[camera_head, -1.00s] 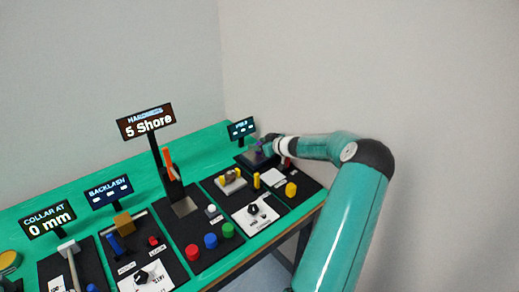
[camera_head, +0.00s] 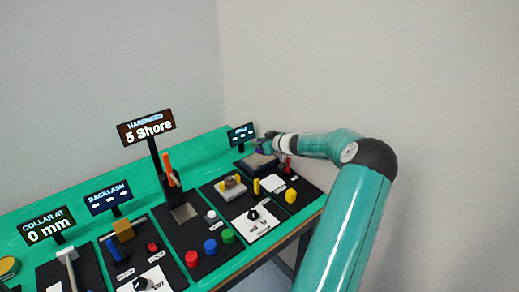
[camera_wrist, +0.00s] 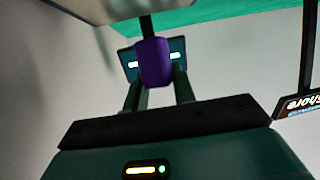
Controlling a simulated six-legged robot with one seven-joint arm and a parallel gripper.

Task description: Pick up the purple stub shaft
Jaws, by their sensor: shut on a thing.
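The purple stub shaft (camera_wrist: 153,63) sits between the two fingers of my gripper (camera_wrist: 156,85) in the wrist view. My gripper is shut on it. In the head view my gripper (camera_head: 264,145) is at the far right end of the green bench, above a dark station with a grey top (camera_head: 258,162). Only a small purple patch of the shaft (camera_head: 260,150) shows there. The shaft appears lifted off that station, though the exact gap cannot be told.
A small dark display (camera_head: 241,133) stands just behind my gripper. The Hardness display (camera_head: 147,127) stands on a tall post to the left. Red, blue and green buttons (camera_head: 210,246) and a yellow knob (camera_head: 291,196) lie on the nearer panels. A wall is close on the right.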

